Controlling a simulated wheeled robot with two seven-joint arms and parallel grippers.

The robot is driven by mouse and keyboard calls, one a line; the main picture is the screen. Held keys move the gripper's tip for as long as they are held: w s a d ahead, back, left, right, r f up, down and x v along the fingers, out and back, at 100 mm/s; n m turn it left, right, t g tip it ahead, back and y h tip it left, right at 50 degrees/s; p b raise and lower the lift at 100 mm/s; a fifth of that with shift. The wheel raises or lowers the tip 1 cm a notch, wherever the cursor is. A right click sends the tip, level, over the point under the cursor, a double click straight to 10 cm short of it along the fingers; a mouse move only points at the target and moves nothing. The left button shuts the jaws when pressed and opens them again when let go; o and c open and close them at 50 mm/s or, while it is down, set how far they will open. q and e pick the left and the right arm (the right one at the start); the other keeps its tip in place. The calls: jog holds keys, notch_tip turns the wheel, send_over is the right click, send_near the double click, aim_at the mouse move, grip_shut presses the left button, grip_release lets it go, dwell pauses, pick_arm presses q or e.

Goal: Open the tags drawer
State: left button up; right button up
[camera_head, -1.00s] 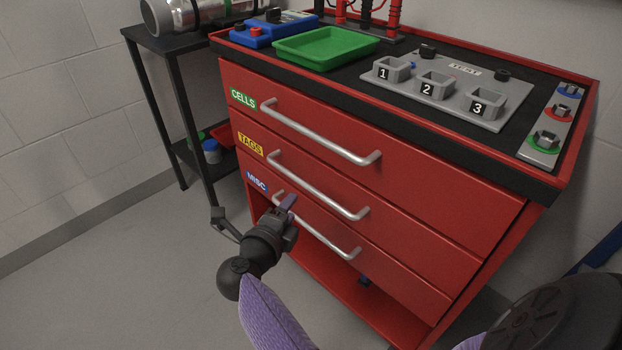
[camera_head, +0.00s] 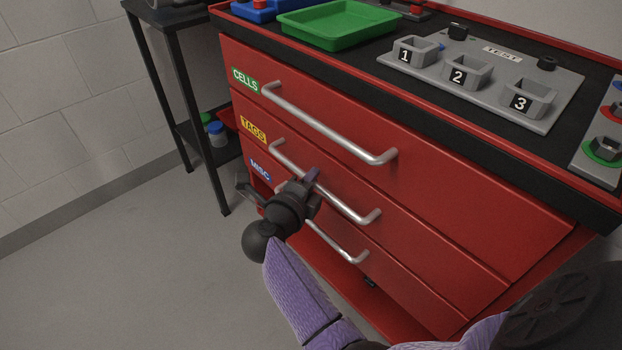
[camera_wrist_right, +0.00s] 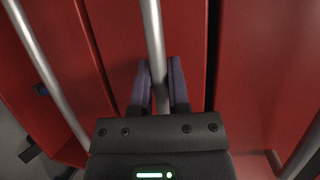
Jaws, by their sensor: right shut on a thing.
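The tags drawer (camera_head: 285,165) is the middle drawer of the red cabinet, marked by a yellow TAGS label (camera_head: 253,130). Its silver bar handle (camera_head: 350,206) slants across its front. My right gripper (camera_head: 312,178) is shut on this handle, left of its middle. In the right wrist view, the handle (camera_wrist_right: 153,30) passes between the two purple fingertips of my right gripper (camera_wrist_right: 160,80). The drawer looks flush or nearly so in the head view; a dark gap shows beside its front in the wrist view. My left gripper is not in view.
The cells drawer handle (camera_head: 330,125) is above and the misc drawer handle (camera_head: 335,243) below. On the cabinet top are a green tray (camera_head: 340,38) and a grey numbered TEST panel (camera_head: 480,75). A black side table (camera_head: 180,85) stands left; the floor in front is clear.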

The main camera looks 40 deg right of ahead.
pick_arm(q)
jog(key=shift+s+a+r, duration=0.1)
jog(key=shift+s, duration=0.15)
pick_arm(e)
grip_shut()
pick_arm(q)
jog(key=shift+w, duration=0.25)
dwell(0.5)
